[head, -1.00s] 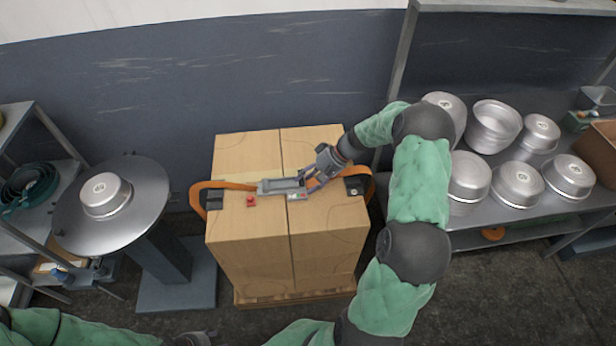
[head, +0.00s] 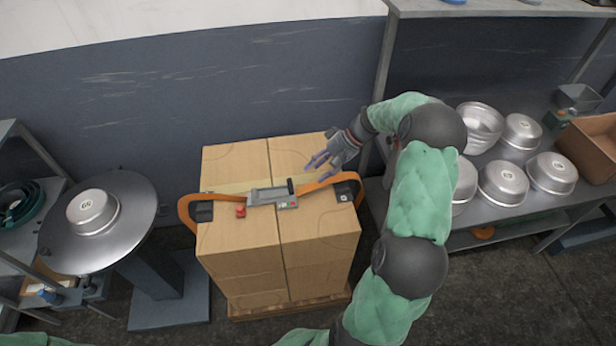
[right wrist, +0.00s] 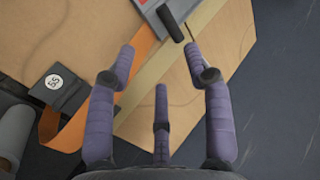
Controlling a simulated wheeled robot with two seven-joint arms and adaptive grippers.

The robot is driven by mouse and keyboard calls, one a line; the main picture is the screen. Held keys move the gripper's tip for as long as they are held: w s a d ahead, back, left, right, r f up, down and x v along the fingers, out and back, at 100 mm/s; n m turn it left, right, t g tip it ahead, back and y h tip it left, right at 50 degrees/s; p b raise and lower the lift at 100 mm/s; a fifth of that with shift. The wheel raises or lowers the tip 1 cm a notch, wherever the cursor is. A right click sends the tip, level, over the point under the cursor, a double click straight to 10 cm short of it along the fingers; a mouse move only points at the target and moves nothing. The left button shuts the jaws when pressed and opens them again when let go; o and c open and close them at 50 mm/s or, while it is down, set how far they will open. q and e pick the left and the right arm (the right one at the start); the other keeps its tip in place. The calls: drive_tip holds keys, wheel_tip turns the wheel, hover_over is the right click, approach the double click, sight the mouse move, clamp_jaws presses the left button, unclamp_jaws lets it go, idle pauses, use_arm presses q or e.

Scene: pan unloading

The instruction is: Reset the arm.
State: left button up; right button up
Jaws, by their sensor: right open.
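My right gripper (head: 325,164) is open and empty, above the back right part of the cardboard boxes (head: 240,240). In the right wrist view its purple fingers (right wrist: 158,62) are spread apart, with cardboard and strap beneath them. A grey strapping tool (head: 270,194) with a black handle lies on top of the boxes, apart from the fingers. Its orange strap (head: 315,184) runs across the top to black corner pieces. My left gripper is not visible; only a bit of green sleeve shows at the lower left of the head view.
A metal pan (head: 92,212) sits upside down on a round steel stand (head: 140,215) at left. Several pans (head: 503,184) stand on the steel shelf (head: 480,220) at right, beside a brown box (head: 592,150). Open wall lies behind the boxes.

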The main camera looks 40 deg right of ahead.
drive_tip(key=shift+v, duration=0.9)
